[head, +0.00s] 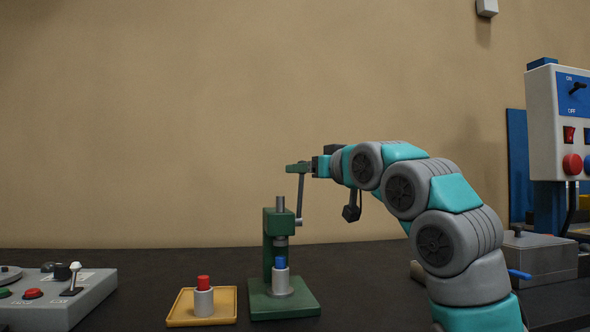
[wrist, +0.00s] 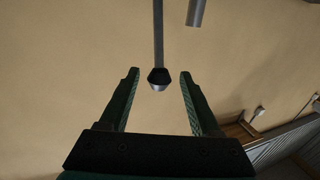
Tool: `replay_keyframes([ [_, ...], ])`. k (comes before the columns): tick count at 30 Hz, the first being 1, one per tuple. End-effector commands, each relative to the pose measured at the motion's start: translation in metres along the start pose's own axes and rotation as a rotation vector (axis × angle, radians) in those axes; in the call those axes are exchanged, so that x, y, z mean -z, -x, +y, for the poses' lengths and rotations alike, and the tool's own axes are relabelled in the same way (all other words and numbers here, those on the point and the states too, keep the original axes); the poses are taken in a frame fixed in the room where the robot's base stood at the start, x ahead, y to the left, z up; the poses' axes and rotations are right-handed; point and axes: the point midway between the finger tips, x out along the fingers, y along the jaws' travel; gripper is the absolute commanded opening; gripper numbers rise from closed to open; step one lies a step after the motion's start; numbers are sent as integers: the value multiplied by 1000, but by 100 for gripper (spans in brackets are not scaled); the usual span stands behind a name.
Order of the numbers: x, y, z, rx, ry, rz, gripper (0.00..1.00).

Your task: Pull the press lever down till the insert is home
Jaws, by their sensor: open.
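The green press (head: 278,222) stands on the dark bench, left of my arm. Its grey lever (head: 300,200) rises nearly upright at its right side. In the wrist view the lever (wrist: 158,35) ends in a dark knob with a pale tip (wrist: 158,79). My gripper (head: 290,168) is at the lever's top; in the wrist view its open fingers (wrist: 158,75) have the knob between their tips, with a gap on each side. A blue insert (head: 280,263) stands upright in a grey holder (head: 281,283) under the ram, still sticking out at the top.
A yellow tray (head: 175,312) left of the press holds a grey cylinder (head: 204,303) with a red top. A grey control box (head: 60,305) is at far left. A switch panel (head: 546,120) and a grey box (head: 545,255) stand at right.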

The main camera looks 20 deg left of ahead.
Motion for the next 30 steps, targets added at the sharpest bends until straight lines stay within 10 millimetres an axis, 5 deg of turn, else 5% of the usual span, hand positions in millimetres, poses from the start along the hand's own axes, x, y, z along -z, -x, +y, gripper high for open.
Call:
replay_keyframes([
  [12, 1, -45, 0, 0, -1, -2, 64],
  [26, -1, -52, 0, -1, -1, -3, 64],
  [30, -1, -52, 1, -1, 0, -2, 48],
])
